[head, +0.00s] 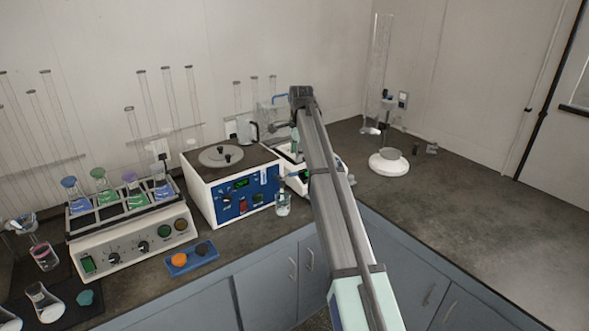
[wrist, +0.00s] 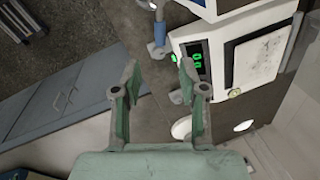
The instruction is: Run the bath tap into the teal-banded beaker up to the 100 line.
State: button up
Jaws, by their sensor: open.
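The bath (head: 228,190) is a white box with a blue front panel and a green display. A small clear glass beaker (head: 283,204) stands on the bench at the bath's front right corner; its band and lines are too small to read. The tap is not clear in the head view, where my arm passes close by. My gripper (wrist: 160,72) is open and empty in the wrist view. A small blue part (wrist: 158,36) lies beyond its fingertips, beside the bath's edge; I cannot tell whether it is tap or beaker.
A white device with a green display (wrist: 197,58) is close beyond the right finger. A white round-based stand (head: 389,164) is at right; the right bench is mostly clear.

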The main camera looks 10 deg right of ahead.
aim_at(294, 173)
jog(key=f, duration=0.3)
jog(key=w+f+p, duration=0.1)
jog(key=f, duration=0.4)
jog(key=shift+w+a+f, duration=0.2)
jog(key=shift+w+f, duration=0.1)
grip_shut()
